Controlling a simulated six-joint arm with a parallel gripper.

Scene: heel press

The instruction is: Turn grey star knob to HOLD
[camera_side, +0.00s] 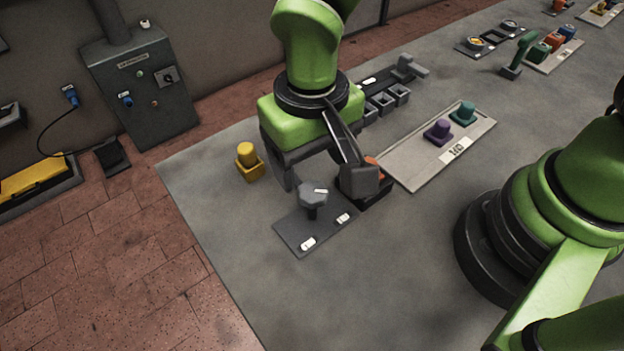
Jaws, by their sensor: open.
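The grey star knob (312,194) stands on a dark grey plate (290,233) near the left part of the table. A small white mark shows on top of the knob. Two white labels, a lower one (308,244) and one to its right (343,218), lie on the plate; their text is too small to read. My gripper (322,184) is open and points down. Its fingers appear to the left and right just behind and above the knob, apart from it as far as I can tell. The right finger partly hides an orange thing (374,163) on a black base.
A yellow button block (249,163) stands left of my gripper. The table front is clear. A grey cabinet (143,85) stands beyond the table.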

